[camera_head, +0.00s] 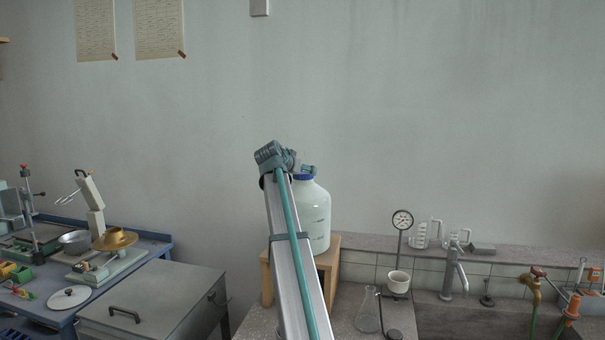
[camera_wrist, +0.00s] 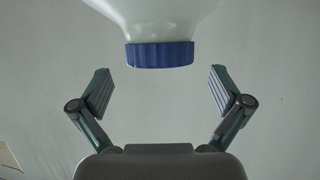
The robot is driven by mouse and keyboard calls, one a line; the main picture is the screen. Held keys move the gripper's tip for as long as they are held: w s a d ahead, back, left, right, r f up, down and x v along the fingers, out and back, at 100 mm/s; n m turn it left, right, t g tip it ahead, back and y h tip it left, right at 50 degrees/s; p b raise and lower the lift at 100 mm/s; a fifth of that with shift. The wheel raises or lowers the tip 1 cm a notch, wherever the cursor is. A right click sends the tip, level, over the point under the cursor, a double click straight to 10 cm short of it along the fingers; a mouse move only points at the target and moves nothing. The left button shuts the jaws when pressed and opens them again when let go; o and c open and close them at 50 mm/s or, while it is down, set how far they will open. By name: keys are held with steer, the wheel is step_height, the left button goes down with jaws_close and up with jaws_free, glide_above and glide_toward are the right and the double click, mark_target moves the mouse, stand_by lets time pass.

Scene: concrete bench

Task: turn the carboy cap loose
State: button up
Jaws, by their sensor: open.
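The carboy (camera_head: 317,214) is a white, round-shouldered bottle standing upright on a small wooden stand (camera_head: 333,265). Its blue cap (camera_head: 304,177) is on its neck, partly hidden by my gripper (camera_head: 308,170) in the head view. In the wrist view the carboy (camera_wrist: 160,14) appears upside down at the top, with the ribbed blue cap (camera_wrist: 160,54) below it. My gripper (camera_wrist: 160,90) is open there, with one finger to each side of the cap's line. Clear gaps show between the cap and both fingers, and nothing is between the pads.
Right of the stand are a glass flask (camera_head: 368,312), a dial gauge (camera_head: 402,220) over a white cup (camera_head: 398,282), and a tap (camera_head: 455,272). A grey metal box (camera_head: 155,300) and a blue bench (camera_head: 60,308) with instruments stand left.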

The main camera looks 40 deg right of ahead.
steer(key=v, duration=0.8)
steer(key=shift+a, duration=0.15)
